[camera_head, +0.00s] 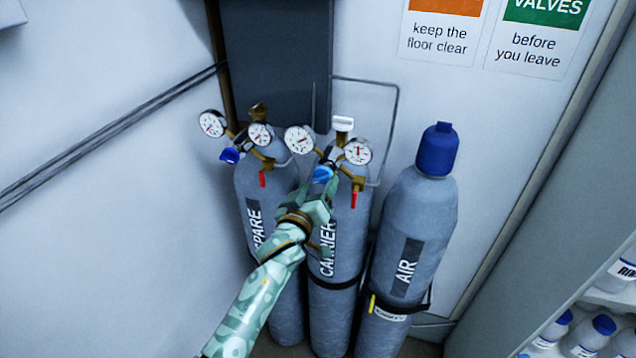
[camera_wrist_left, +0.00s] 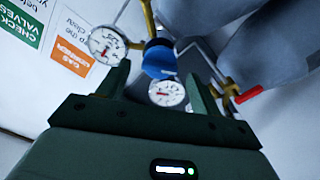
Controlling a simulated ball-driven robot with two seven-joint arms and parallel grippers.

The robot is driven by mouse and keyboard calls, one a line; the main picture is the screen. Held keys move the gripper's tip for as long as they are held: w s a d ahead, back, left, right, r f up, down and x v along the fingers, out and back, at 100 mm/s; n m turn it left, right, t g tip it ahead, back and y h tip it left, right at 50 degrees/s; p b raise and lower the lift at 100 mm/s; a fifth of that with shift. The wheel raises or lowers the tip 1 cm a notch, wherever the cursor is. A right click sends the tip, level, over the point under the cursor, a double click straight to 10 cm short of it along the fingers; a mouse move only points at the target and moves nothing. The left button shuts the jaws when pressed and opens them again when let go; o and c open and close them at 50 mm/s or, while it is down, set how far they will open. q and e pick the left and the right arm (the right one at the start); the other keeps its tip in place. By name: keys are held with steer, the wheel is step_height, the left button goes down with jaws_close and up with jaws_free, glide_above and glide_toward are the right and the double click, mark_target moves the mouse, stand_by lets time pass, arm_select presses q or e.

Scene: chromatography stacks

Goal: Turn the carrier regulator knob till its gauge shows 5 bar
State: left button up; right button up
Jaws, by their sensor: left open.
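The carrier cylinder (camera_head: 337,245) is the middle grey one. Its regulator has a blue knob (camera_head: 323,174), a left gauge (camera_head: 298,139) and a right gauge (camera_head: 358,151). The readings are too small to tell surely. My left gripper (camera_head: 321,186) is open at the knob, partly covering the cylinder's front. In the left wrist view the knob (camera_wrist_left: 159,62) shows between and beyond the two fingertips (camera_wrist_left: 158,70); I cannot tell whether they touch it. My right gripper is not in view.
The spare cylinder (camera_head: 262,190), with its own gauges and dark blue knob (camera_head: 230,155), stands close on the left. The capped air cylinder (camera_head: 418,220) stands on the right. A red-handled valve (camera_head: 354,198) sits beside the carrier knob. A bottle shelf (camera_head: 606,300) is at the lower right.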

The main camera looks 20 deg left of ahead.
arm_select(q)
steer(key=shift+w, duration=0.7)
steer(key=c, duration=1)
steer(key=shift+m+p, duration=0.35)
steer(key=shift+m, duration=1.75)
steer(key=o, duration=1)
